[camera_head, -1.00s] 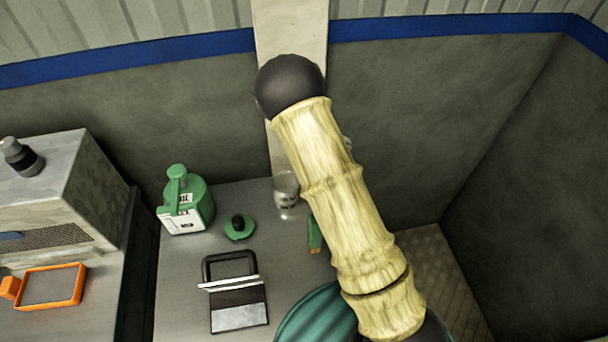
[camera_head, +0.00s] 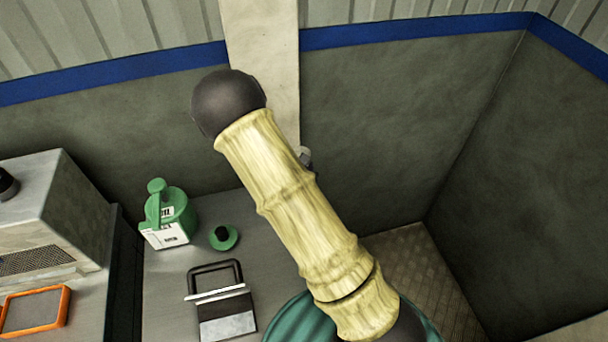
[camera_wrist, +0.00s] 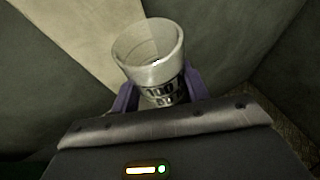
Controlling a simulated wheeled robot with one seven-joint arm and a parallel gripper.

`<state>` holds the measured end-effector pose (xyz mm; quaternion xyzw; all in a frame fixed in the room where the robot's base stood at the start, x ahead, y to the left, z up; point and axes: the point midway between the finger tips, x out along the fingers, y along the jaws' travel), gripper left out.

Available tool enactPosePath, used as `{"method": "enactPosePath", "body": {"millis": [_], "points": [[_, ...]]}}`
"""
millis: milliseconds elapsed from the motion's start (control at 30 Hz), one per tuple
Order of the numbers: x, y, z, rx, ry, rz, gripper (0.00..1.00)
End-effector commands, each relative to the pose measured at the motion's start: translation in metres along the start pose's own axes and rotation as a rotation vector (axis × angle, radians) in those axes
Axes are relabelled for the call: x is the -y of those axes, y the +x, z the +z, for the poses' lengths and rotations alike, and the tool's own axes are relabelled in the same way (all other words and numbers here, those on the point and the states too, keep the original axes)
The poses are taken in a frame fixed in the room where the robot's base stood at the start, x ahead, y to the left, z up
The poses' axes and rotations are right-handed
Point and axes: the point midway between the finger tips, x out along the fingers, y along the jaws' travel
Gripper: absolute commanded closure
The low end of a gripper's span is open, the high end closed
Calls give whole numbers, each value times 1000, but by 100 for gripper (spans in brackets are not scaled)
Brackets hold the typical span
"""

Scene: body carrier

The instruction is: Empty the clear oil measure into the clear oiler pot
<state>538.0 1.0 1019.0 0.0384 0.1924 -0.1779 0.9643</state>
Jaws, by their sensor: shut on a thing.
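My gripper (camera_wrist: 160,94) is shut on the clear oil measure (camera_wrist: 148,70), a see-through cup with dark lettering. Its purple fingers stand on both sides of the cup's lower part. The cup's open mouth faces up toward the wrist camera; I cannot tell how much oil is in it. In the head view my arm hides the cup, and only a small grey bit that may be my gripper shows past the arm's right edge. The clear oiler pot cannot be made out now; the bench behind my arm is hidden.
A green can (camera_head: 167,219) with a white label stands on the bench (camera_head: 165,290) beside a green disc with a black knob (camera_head: 223,237). A black-handled flat thing (camera_head: 221,300) lies in front. A grey machine (camera_head: 60,210) and an orange-framed tray (camera_head: 36,311) are at left. Walls close the back and right.

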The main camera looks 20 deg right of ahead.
Motion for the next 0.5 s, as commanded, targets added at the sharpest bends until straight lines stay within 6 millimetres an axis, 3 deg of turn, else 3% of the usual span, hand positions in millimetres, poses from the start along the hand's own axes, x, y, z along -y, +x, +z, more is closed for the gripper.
{"method": "enactPosePath", "body": {"millis": [200,300,500], "points": [[14,-52,10,-1,45,-114,78],[18,-61,10,0,53,-141,78],[19,-61,9,0,54,-145,78]]}}
